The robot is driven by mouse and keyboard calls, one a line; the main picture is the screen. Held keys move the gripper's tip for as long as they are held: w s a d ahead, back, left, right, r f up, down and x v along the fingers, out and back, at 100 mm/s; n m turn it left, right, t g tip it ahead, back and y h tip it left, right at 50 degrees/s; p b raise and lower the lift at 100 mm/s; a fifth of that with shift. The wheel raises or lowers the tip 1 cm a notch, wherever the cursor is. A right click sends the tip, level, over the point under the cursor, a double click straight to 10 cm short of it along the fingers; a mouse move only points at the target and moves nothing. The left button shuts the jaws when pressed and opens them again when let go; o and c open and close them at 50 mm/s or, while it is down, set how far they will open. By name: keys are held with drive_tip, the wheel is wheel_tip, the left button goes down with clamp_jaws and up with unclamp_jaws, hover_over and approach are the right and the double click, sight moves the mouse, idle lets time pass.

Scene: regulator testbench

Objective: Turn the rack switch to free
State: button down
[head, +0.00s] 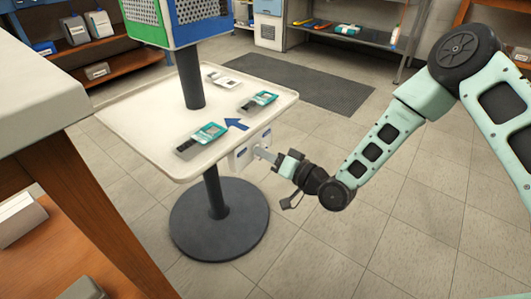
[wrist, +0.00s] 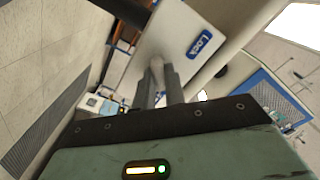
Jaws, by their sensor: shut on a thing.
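The rack switch box (head: 238,159) is a white panel under the near right edge of the white round-post table, with blue labels on it. In the wrist view the panel (wrist: 165,38) fills the upper middle, and one blue label (wrist: 205,43) reads "Lock". My gripper (head: 262,153) reaches the panel from the right. In the wrist view its two grey fingers (wrist: 159,88) are closed around a pale switch lever (wrist: 156,68) that stands out from the panel. The lever is mostly hidden by the fingers. The other label cannot be read.
The white tabletop (head: 150,118) holds teal-and-black devices (head: 209,132) (head: 262,99), a white device (head: 222,79) and a blue arrow (head: 236,124). A dark post (head: 190,78) rises through it. A round base (head: 220,222) stands below. The floor at the right is clear.

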drive_tip(key=shift+s+f, duration=0.1)
drive_tip(key=c, duration=1.5)
unclamp_jaws()
drive_tip(key=shift+o, duration=0.2)
drive_tip(key=p+v, duration=0.3)
drive_tip(key=v, duration=1.4)
drive_tip(key=shift+d+p, duration=0.2)
drive_tip(key=shift+p, duration=0.15)
drive_tip(key=shift+s, duration=0.1)
drive_tip(key=shift+a, duration=0.1)
